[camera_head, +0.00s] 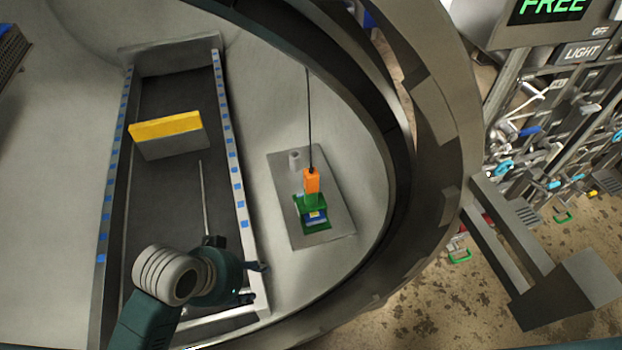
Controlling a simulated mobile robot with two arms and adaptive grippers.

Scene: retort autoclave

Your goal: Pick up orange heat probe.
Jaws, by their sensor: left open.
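The orange heat probe (312,181) stands in a green holder (312,201) on a grey plate (330,195), right of the middle of the picture. A thin black cable rises from its top. My left gripper (256,282) comes in from the bottom left, over the right rail of the dark channel. Its fingers are open and empty, pointing right, apart from the probe and below and left of it in the picture. My right gripper is not in view.
A yellow-topped grey block (168,138) sits across the dark channel (165,190), whose rails have blue marks. The thick round vessel rim (440,130) curves along the right. Beyond it are pipes, valves and a panel reading FREE (550,8).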

